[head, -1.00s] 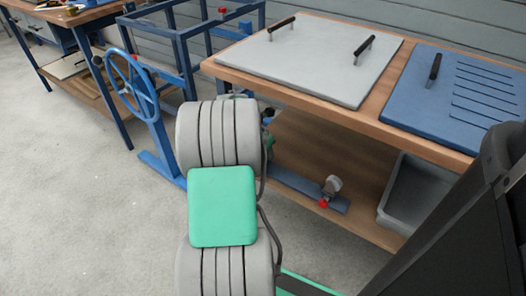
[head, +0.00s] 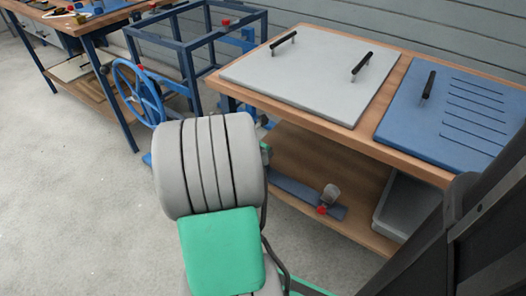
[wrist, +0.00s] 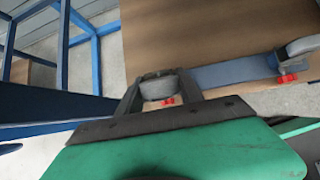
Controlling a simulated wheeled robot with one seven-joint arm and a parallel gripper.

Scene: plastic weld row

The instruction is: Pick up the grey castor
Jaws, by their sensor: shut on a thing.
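The grey castor (wrist: 157,89) sits between the two fingers of my gripper (wrist: 160,79) in the wrist view. The fingers are shut on it, one on each side. It has a rounded grey body with a bit of red below. In the head view my own grey and green arm hides the gripper and this castor. Another grey castor with red (head: 328,198) is on the lower shelf at the end of a blue-grey strip; it also shows in the wrist view (wrist: 296,50).
The wooden bench (head: 385,118) carries a grey panel and a blue panel with black handles. A grey bin (head: 402,205) stands on its lower shelf (head: 290,160). A blue frame (head: 207,45) and a blue handwheel (head: 138,95) stand to the left. Open floor lies at left.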

